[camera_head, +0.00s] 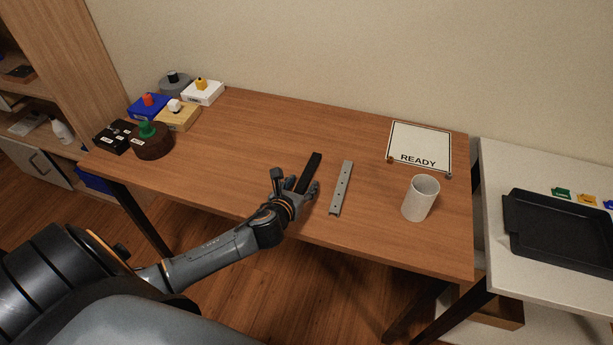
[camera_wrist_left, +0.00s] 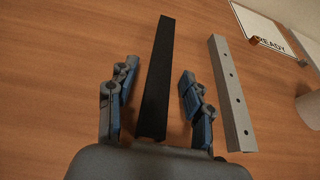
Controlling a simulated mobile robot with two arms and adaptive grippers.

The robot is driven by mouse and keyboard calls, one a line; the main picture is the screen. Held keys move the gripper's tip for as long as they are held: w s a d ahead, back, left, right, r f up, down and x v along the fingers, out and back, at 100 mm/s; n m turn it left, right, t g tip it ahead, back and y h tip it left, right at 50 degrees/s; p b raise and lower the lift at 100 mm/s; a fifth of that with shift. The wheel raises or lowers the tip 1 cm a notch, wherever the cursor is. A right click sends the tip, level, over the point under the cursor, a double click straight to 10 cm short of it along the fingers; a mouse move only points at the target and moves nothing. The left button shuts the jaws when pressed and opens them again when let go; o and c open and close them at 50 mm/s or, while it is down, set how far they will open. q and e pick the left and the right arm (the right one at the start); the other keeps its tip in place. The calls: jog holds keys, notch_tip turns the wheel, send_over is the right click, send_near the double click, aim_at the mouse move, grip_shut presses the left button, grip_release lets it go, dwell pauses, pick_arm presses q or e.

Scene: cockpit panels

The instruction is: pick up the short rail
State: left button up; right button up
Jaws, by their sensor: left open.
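Two rails lie on the wooden table. One is a plain black bar (camera_head: 312,167), which also shows in the left wrist view (camera_wrist_left: 158,75). The other is a light grey rail with several holes (camera_head: 342,187), also in the left wrist view (camera_wrist_left: 231,95). The black bar looks the shorter in the head view, but my gripper hides its near end. My left gripper (camera_head: 296,182) is open over the black bar. In the left wrist view its fingers (camera_wrist_left: 160,72) stand on either side of the bar, apart from it. The grey rail lies outside the right finger. My right gripper is not in view.
A white cup (camera_head: 420,198) stands right of the grey rail, with a READY board (camera_head: 420,146) behind it. Several button boxes (camera_head: 177,115) sit at the table's left end. A black tray (camera_head: 560,232) lies on a white table at right. The table's middle back is clear.

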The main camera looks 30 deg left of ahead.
pick_arm(q)
jog(key=shift+w+f, duration=0.1)
jog(key=shift+w, duration=0.05)
grip_shut()
